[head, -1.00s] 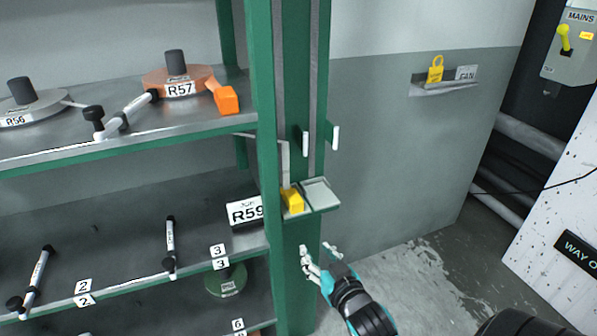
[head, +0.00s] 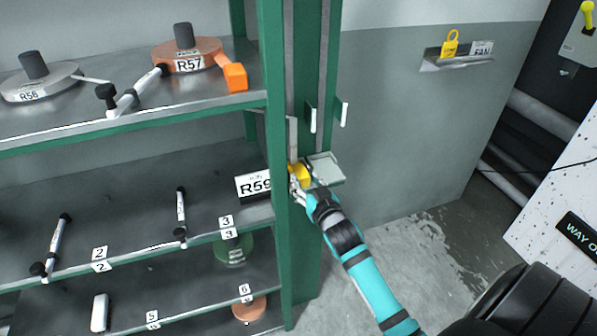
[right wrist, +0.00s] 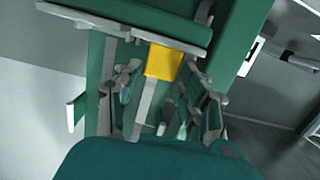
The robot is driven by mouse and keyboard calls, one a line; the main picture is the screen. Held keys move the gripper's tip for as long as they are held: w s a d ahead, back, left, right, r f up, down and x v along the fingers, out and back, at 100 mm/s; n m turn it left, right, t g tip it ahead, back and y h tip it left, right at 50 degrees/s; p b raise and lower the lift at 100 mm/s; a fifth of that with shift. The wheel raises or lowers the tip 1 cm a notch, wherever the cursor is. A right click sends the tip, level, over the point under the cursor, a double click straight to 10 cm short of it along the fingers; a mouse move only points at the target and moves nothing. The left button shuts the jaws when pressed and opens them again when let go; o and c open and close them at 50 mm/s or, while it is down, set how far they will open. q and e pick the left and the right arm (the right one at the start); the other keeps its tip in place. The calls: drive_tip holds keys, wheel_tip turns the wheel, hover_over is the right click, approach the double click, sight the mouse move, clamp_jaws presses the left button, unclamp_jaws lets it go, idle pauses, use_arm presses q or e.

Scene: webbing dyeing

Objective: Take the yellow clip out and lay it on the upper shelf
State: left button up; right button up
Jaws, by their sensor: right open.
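The yellow clip (head: 301,174) sits in the left part of a small grey holder (head: 326,167) on the green post. My right gripper (head: 304,186) is at the front of the clip, covering part of it. In the right wrist view the yellow clip (right wrist: 165,60) lies ahead between the spread fingers of my open right gripper (right wrist: 166,88); I cannot tell whether they touch it. The upper shelf (head: 205,107) is to the left, above the holder's level. My left gripper is out of view.
The R59 sign (head: 254,185) stands left of the post. White hooks (head: 313,117) project above the holder.

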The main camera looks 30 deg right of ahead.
sight(300, 171)
drive_tip(key=p+x, duration=0.1)
drive_tip(key=x, duration=0.4)
drive_tip(key=shift+r, duration=0.1)
drive_tip(key=c, duration=0.8)
